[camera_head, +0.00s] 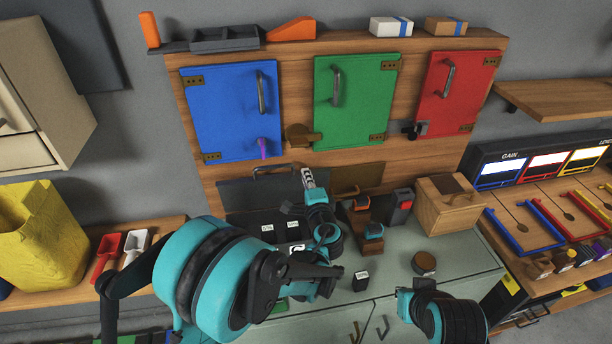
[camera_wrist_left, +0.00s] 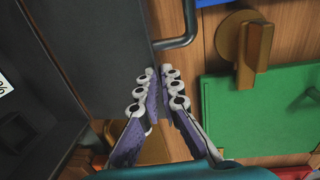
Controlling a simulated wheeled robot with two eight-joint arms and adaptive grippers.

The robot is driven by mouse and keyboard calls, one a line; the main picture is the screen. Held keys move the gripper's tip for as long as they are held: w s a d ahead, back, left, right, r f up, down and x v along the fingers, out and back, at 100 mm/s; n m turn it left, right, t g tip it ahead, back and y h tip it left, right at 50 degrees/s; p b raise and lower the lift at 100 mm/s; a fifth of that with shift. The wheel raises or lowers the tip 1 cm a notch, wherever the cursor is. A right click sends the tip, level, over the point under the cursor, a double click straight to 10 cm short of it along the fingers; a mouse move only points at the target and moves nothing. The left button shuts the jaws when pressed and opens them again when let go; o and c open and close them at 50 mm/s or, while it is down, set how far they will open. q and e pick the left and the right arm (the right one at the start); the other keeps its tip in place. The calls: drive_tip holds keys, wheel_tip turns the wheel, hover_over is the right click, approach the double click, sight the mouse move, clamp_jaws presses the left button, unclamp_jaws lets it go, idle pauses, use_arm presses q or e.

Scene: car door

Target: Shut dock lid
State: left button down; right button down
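The dock lid (camera_head: 245,192), a dark grey panel with a bar handle (camera_head: 275,170), stands raised behind the dark labelled dock (camera_head: 265,226) on the bench. In the left wrist view the lid (camera_wrist_left: 95,45) fills the upper left, with its handle (camera_wrist_left: 188,30) at the top. My left gripper (camera_head: 307,174) is at the lid's right end. In the left wrist view its fingertips (camera_wrist_left: 161,74) are close together at the lid's right edge, with nothing visible held. Contact is unclear. My right arm shows at the lower right, but its fingers do not show.
Blue (camera_head: 225,110), green (camera_head: 350,100) and red (camera_head: 455,95) doors are closed above. A brass latch (camera_wrist_left: 245,45) projects near my left gripper.

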use_arm(q)
drive_tip(key=shift+v, duration=0.95)
drive_tip(key=shift+f, duration=0.15)
drive_tip(key=c, duration=1.9)
unclamp_jaws()
drive_tip(key=shift+c, duration=0.2)
drive_tip(key=shift+o, duration=1.3)
drive_tip(key=shift+s+d, duration=0.1)
drive_tip(key=shift+s, duration=0.15)
drive_tip(key=shift+w, duration=0.15)
